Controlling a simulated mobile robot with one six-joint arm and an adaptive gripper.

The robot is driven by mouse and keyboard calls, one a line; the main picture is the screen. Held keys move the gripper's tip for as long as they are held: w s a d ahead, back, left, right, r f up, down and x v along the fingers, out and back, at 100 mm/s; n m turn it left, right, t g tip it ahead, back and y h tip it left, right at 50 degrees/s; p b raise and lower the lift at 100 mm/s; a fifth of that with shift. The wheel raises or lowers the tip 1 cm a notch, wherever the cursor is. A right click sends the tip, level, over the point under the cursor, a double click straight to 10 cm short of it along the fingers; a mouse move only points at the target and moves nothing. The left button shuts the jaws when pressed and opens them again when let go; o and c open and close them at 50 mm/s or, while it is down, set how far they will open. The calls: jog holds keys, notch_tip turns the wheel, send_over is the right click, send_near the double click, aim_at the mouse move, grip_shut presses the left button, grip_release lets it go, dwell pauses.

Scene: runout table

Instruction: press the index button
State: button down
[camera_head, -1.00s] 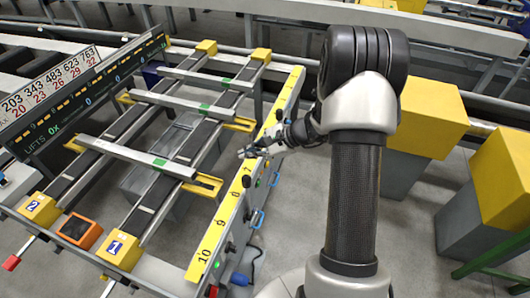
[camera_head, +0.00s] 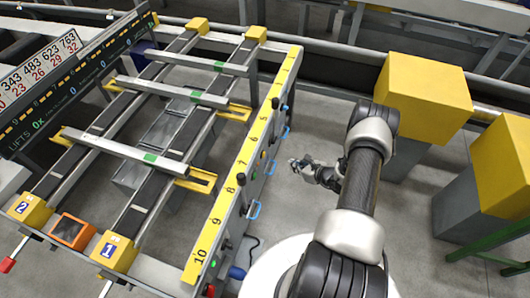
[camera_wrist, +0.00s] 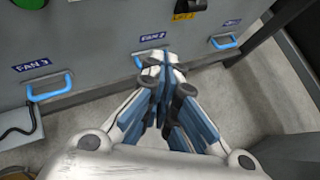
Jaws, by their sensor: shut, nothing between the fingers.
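My gripper (camera_head: 297,164) hangs over the floor, right of the table's side panel and apart from it in the head view. In the wrist view its blue-padded fingers (camera_wrist: 168,72) are closed together with nothing between them, pointing toward the panel (camera_wrist: 95,45). The panel carries several small controls in the head view, among them a yellow one (camera_head: 264,155) and dark knobs (camera_head: 241,179). A green round control (camera_wrist: 52,3) is cut off at the top of the wrist view. I cannot tell which control is the index button; no readable label names it.
Blue handles (camera_wrist: 50,92) stick out from the panel below the FAN labels. A yellow numbered strip (camera_head: 235,175) runs along the table edge. Yellow-topped grey blocks (camera_head: 424,90) stand at the right.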

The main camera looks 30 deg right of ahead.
aim_at(263, 155)
dwell(0.3)
jog(key=w+a, duration=0.6)
jog(key=shift+w, duration=0.25)
dwell(1.5)
jog(key=shift+w+a, duration=0.25)
jog(key=shift+w, duration=0.05)
